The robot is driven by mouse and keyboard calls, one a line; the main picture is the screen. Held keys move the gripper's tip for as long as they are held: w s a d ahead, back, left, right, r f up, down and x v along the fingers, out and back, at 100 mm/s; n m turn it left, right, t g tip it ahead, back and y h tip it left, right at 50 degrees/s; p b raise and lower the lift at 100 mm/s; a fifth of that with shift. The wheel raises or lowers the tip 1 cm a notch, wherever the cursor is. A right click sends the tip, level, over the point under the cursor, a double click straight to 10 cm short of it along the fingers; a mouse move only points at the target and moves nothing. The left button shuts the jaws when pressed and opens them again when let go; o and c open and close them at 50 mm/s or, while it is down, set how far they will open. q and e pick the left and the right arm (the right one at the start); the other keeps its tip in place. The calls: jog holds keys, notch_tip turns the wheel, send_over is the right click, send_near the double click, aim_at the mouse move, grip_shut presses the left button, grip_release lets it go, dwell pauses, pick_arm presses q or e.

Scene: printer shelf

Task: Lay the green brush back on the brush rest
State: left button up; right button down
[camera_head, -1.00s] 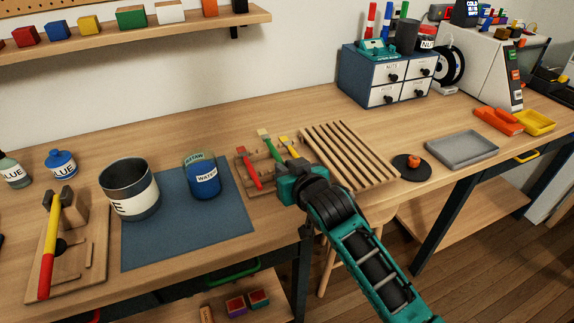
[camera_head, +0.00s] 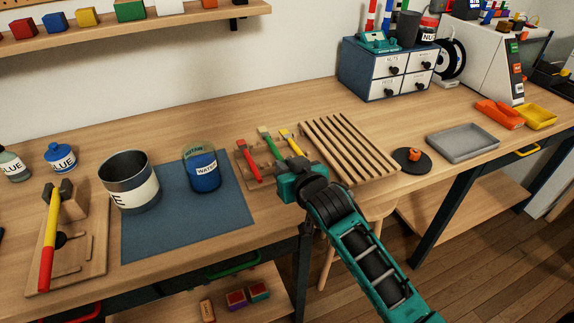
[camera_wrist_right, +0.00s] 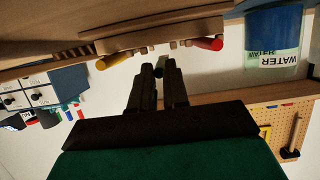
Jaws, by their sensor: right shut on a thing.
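The green brush (camera_head: 266,136) lies between the red brush (camera_head: 248,163) and the yellow brush (camera_head: 292,141) at the wooden brush rest (camera_head: 243,172). My right gripper (camera_head: 293,164) is shut on the green brush's handle from the front; its fingers are partly hidden in the head view. In the upside-down right wrist view, the closed fingers (camera_wrist_right: 160,80) hold the dark green handle end (camera_wrist_right: 161,64), between the red handle (camera_wrist_right: 209,44) and the yellow handle (camera_wrist_right: 111,61). I cannot tell whether the green brush touches the rest. My left gripper is not in view.
A water jar (camera_head: 202,172) stands left of the rest on a blue mat (camera_head: 185,220), beside a grey pot (camera_head: 130,182). A slatted wooden rack (camera_head: 350,152) stands close on the right. A black disc (camera_head: 409,165) and grey tray (camera_head: 463,147) lie farther right.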

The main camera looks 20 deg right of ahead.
jog(key=shift+f, duration=0.5)
dwell(0.5)
dwell(0.4)
jog(key=shift+f, duration=0.25)
jog(key=shift+f, duration=0.35)
dwell(0.4)
jog(key=shift+s+f, duration=0.1)
jog(key=shift+f, duration=0.15)
jog(key=c, duration=1)
grip_release()
jog(key=shift+r, duration=0.1)
jog(key=shift+c, duration=0.2)
